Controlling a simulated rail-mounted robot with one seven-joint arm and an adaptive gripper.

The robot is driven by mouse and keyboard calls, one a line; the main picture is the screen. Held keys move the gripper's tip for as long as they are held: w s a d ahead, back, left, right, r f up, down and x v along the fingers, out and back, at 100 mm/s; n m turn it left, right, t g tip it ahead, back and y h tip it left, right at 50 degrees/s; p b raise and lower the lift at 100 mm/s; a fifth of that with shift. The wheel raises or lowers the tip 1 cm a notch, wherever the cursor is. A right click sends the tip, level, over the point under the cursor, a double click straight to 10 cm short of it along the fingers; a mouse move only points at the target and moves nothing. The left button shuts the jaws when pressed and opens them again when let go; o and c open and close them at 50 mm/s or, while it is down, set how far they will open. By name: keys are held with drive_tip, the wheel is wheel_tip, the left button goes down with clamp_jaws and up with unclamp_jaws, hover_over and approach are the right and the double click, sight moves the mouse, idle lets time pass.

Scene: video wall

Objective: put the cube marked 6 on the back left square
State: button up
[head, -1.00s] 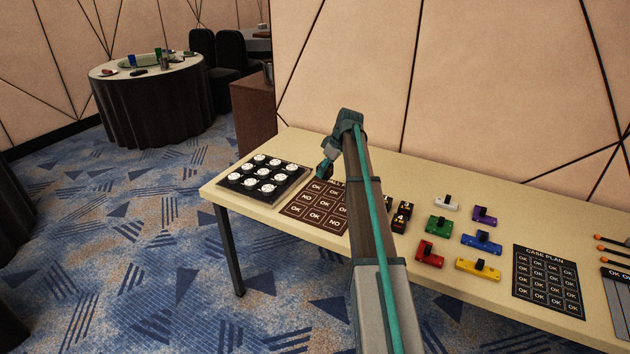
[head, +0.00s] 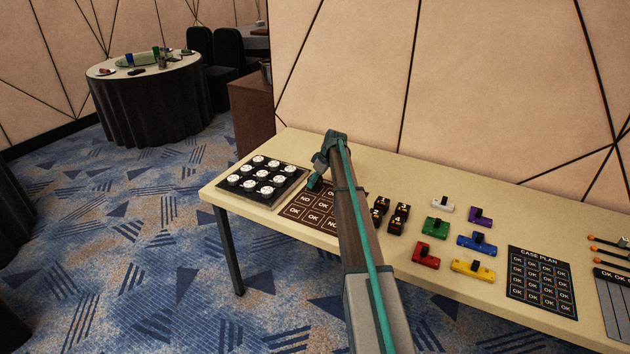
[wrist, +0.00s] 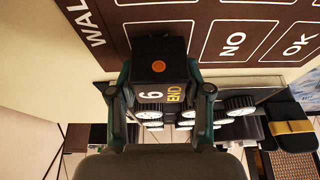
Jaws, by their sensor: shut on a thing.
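The black cube marked 6 (wrist: 158,75) with an orange dot is between the fingers of my gripper (wrist: 161,92) in the wrist view. My gripper is shut on it. The brown wall-plan board (head: 300,222) lies on the table; in the wrist view its edge (wrist: 110,60) runs past the cube. The cube overlaps the back left square (wrist: 150,35) in that view, and I cannot tell if it touches the board. In the head view my gripper (head: 314,183) is over the board's back left part, and the cube cannot be made out there.
A dark tray (head: 238,192) with several white round pieces is left of the board. Several black cubes (head: 391,216) stand right of it. Coloured blocks with black knobs (head: 437,227) and a case plan board (head: 541,282) lie further right.

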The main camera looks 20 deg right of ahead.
drive_tip(key=shift+f, duration=0.25)
drive_tip(key=shift+f, duration=0.2)
drive_tip(key=o, duration=1.3)
drive_tip(key=shift+r, duration=0.1)
drive_tip(key=b+v, duration=0.1)
drive_tip(key=v, duration=1.1)
drive_tip(key=shift+s+r+b, duration=0.1)
drive_tip(key=shift+b, duration=0.3)
drive_tip(key=shift+r, duration=0.1)
